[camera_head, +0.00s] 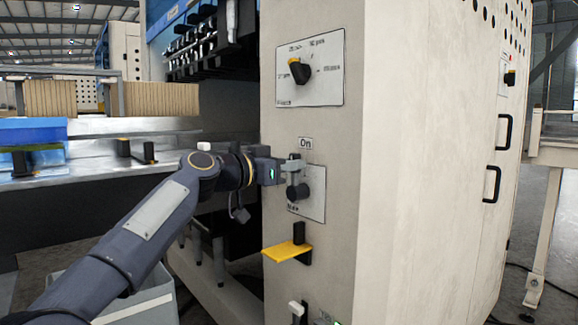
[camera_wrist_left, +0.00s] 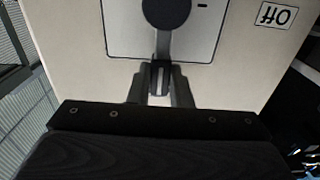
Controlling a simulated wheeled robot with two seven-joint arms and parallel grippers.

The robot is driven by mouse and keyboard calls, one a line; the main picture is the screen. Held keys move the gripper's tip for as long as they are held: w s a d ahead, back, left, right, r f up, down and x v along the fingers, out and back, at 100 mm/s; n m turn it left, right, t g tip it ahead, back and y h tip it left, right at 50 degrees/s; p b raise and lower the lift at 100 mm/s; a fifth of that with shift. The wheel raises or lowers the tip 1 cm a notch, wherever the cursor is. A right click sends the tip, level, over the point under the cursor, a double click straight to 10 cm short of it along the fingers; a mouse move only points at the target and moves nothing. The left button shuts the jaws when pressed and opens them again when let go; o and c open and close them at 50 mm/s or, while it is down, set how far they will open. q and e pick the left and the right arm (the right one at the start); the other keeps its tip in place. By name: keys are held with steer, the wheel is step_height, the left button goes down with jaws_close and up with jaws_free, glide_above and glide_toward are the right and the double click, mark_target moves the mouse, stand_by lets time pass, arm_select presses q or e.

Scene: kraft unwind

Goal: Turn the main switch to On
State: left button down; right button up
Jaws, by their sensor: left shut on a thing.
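The main switch is a dark rotary switch (camera_head: 298,191) on a light plate on the cream cabinet front, with an "On" label (camera_head: 305,143) just above it. Its handle points upward from the round hub, towards that label. My left gripper (camera_head: 291,169) reaches in from the left and is shut on the handle. In the left wrist view, the hub (camera_wrist_left: 166,12) is at the top, and the handle runs down between the fingers (camera_wrist_left: 160,82). An upside-down label (camera_wrist_left: 275,14), seemingly "Off", is at upper right there. My right gripper is not in view.
A black-and-yellow selector knob (camera_head: 299,71) sits on a plate above the switch. A yellow lever (camera_head: 287,251) sticks out below it. Black door handles (camera_head: 492,184) are on the cabinet's right side. A metal table (camera_head: 100,160) stands at left, and a grey bin (camera_head: 140,300) is below.

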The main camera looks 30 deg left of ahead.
arm_select(q)
steer(key=shift+f, duration=0.1)
steer(key=c, duration=1.3)
jaws_free()
steer(key=b+v, duration=0.1)
steer(key=v, duration=0.6)
steer(key=shift+s+a, duration=0.1)
steer(key=shift+s, duration=0.25)
